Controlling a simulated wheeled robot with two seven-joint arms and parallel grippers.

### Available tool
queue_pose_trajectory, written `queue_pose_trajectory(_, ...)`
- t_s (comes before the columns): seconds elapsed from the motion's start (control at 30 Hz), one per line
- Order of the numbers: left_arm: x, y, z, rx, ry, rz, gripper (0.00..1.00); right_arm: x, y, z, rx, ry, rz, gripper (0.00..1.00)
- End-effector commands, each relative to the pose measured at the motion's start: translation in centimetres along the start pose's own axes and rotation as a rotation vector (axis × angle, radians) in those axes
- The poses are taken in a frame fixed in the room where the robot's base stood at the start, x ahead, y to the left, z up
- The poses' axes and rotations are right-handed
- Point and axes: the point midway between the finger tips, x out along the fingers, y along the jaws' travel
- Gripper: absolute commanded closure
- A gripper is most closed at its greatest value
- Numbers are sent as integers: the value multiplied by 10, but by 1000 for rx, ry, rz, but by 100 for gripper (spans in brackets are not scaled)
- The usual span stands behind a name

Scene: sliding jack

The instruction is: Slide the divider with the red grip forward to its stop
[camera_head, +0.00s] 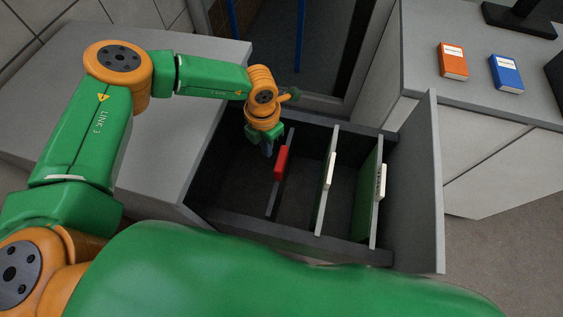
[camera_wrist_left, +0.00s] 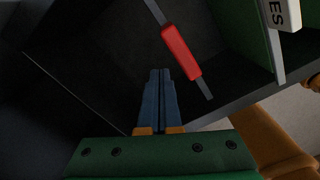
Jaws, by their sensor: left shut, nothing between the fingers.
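The divider with the red grip (camera_head: 281,163) stands across the open drawer, left of the other dividers. The red grip also shows in the left wrist view (camera_wrist_left: 181,52), up and to the right of my fingertips. My left gripper (camera_head: 267,150) is shut and empty, its fingers pointing down into the drawer just left of the red grip. In the left wrist view its blue fingers (camera_wrist_left: 160,75) lie together, with a gap visible between them and the grip. My right gripper is not in view.
The open drawer (camera_head: 290,232) also holds a divider with a white grip (camera_head: 329,171) and a green divider with a white labelled grip (camera_head: 381,182). The drawer space left of the red grip is empty.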

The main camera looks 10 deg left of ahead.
Motion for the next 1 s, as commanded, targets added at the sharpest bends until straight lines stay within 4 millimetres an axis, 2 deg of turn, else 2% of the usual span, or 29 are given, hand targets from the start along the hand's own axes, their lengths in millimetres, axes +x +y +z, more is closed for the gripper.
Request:
queue_pose_trajectory(0.03, 8, 0, 0, 0, 0, 0, 100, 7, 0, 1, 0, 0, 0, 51)
queue_pose_trajectory(0.7, 54, 0, 0, 0, 0, 0, 100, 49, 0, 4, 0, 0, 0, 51)
queue_pose_trajectory(1.0, 55, -6, 4, 0, -2, 0, 100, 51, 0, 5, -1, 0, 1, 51)
